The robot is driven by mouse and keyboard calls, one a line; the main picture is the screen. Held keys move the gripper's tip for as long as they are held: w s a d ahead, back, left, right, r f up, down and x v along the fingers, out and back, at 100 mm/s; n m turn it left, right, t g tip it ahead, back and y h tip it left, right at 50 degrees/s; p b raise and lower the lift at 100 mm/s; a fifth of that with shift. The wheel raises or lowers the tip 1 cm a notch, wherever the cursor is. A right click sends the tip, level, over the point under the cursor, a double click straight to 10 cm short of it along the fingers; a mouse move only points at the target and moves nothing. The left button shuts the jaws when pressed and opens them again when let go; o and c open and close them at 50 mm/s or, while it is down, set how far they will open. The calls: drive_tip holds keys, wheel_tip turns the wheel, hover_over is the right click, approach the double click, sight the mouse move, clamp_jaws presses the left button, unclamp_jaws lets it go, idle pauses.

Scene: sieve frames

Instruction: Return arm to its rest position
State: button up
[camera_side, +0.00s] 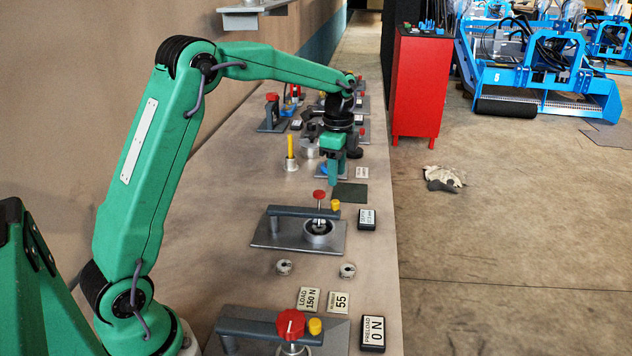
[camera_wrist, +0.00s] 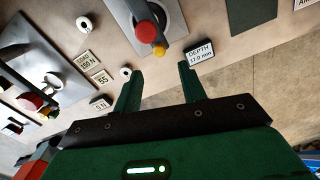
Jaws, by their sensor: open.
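My green arm reaches from the lower left over the bench to its far half in the side view. My gripper (camera_side: 333,165) points down above the bench, beyond the middle grey fixture. In the wrist view my gripper (camera_wrist: 160,78) shows two green fingers spread apart with nothing between them. The fingertips appear above the bench surface, near a display reading DEPTH (camera_wrist: 201,51). Whether the fingers touch anything cannot be told from the side view.
A grey fixture with a red knob (camera_side: 319,194) stands mid-bench, with a depth display (camera_side: 367,219) beside it. A nearer fixture has a red dial (camera_side: 291,324) and a PRELOAD display (camera_side: 373,333). A yellow pencil-like item (camera_side: 290,147) stands in a cup. A red cabinet (camera_side: 421,85) stands right of the bench.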

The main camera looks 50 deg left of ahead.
drive_tip(key=s+d+r+n+t, duration=0.1)
drive_tip(key=s+d+r+n, duration=0.2)
drive_tip(key=s+r, duration=0.3)
drive_tip(key=s+d+r+n+t, duration=0.2)
drive_tip(key=s+d+r+n, duration=0.1)
drive_tip(key=s, duration=0.5)
drive_tip(key=s+d+f+n+t, duration=0.2)
drive_tip(key=s+n, duration=0.3)
drive_tip(key=s, duration=0.9)
drive_tip(key=shift+d+n+t, duration=0.3)
drive_tip(key=shift+d+n, duration=0.1)
drive_tip(key=shift+d, duration=0.25)
